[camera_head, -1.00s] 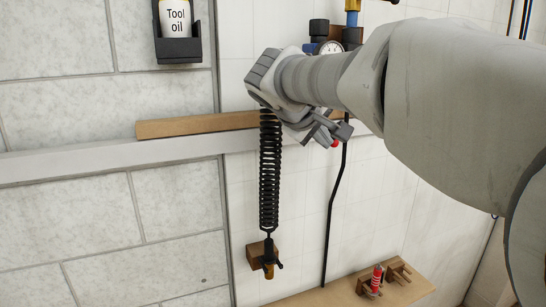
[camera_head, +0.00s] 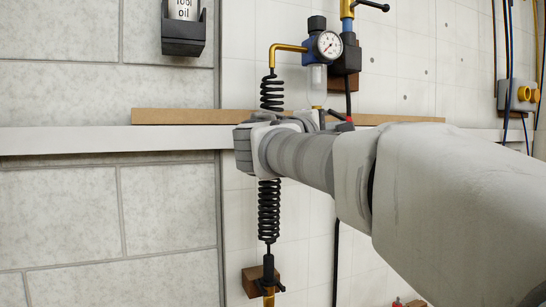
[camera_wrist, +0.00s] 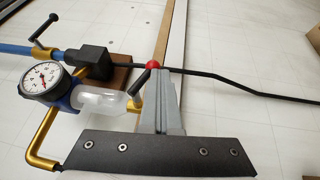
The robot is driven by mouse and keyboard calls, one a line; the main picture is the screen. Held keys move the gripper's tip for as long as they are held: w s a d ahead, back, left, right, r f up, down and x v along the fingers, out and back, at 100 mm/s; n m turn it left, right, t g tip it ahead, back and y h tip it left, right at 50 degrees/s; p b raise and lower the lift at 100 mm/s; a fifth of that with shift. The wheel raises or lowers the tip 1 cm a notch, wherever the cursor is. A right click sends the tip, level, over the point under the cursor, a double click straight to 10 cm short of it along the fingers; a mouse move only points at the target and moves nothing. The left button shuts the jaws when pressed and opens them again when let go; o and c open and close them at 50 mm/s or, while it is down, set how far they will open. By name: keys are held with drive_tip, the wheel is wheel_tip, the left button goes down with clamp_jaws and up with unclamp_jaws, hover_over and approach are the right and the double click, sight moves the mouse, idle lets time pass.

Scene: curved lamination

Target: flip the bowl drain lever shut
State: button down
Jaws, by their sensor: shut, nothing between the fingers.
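The drain lever (camera_wrist: 143,80) is a short black arm with a red ball end (camera_wrist: 152,66), by the brass fitting under the clear bowl (camera_wrist: 100,101). The bowl also shows in the head view (camera_head: 318,78). In the wrist view the lever slants from the brass fitting to the ball, beside my gripper's tips. My gripper (camera_wrist: 163,74) is shut and empty, its tips right by the red ball; whether they touch it I cannot tell.
A pressure gauge (camera_head: 329,44) and brass elbow (camera_head: 287,48) sit above and left of the bowl. A coiled black hose (camera_head: 268,210) hangs behind my wrist. A wooden strip (camera_head: 185,116) lies along the ledge. A black hose (camera_wrist: 245,88) runs close behind the fingertips.

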drive_tip(key=t+b, duration=0.1)
drive_tip(key=b, duration=0.1)
drive_tip(key=d+n+t+h+b, duration=0.1)
drive_tip(key=b, duration=0.1)
drive_tip(key=shift+w+r+n, duration=0.1)
drive_tip(key=shift+w+n, duration=0.05)
drive_tip(key=shift+n, duration=0.15)
drive_tip(key=shift+b, duration=0.35)
drive_tip(key=s+a+f+b, duration=0.3)
drive_tip(key=s+a+f, duration=0.3)
drive_tip(key=s+f, duration=0.1)
drive_tip(key=shift+s+a, duration=0.2)
drive_tip(key=shift+s, duration=0.15)
idle(0.4)
idle(0.3)
